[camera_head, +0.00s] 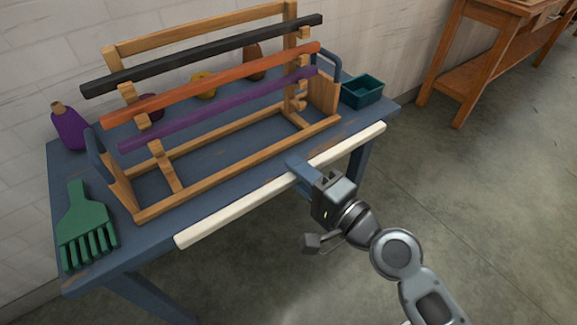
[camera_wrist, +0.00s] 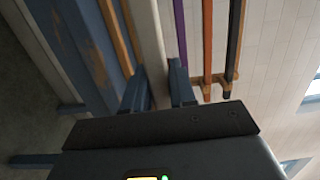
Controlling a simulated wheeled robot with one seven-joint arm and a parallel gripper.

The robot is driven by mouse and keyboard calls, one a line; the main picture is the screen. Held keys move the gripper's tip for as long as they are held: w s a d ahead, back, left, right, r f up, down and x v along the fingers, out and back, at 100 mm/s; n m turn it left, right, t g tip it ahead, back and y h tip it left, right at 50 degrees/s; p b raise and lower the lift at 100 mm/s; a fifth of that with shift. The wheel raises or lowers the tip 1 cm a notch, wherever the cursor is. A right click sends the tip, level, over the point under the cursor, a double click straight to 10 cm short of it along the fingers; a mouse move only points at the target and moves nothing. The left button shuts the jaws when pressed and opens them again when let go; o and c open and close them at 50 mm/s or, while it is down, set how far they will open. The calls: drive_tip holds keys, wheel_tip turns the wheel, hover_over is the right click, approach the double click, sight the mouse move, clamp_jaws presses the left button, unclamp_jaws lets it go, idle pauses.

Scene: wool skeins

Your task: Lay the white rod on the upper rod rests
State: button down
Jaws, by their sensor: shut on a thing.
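The long white rod (camera_head: 240,208) is held by my gripper (camera_head: 298,166), in front of the table's front edge and apart from the rack. In the wrist view the white rod (camera_wrist: 148,35) runs between the two blue fingers (camera_wrist: 158,88), which are shut on it. The wooden rack (camera_head: 240,175) stands on the blue table. Its stepped rests carry a black rod (camera_head: 205,56) highest, an orange rod (camera_head: 215,83) below it, and a purple rod (camera_head: 220,108) lowest of the three. The rods hide most of the rests; wooden rest blocks (camera_head: 157,148) show at the left.
On the blue table (camera_head: 140,240) are a green comb-like tool (camera_head: 85,222) at front left, a purple bottle-like object (camera_head: 70,127) at back left, and a teal box (camera_head: 362,91) at right. A wooden bench (camera_head: 465,60) stands at far right. The floor in front is clear.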

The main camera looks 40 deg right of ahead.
drive_tip(key=s+d+b, duration=0.1)
drive_tip(key=s+b, duration=0.5)
drive_tip(key=s, duration=0.4)
drive_tip(key=shift+s, duration=0.2)
drive_tip(key=shift+w+d+p, duration=0.1)
drive_tip(key=shift+p, duration=0.35)
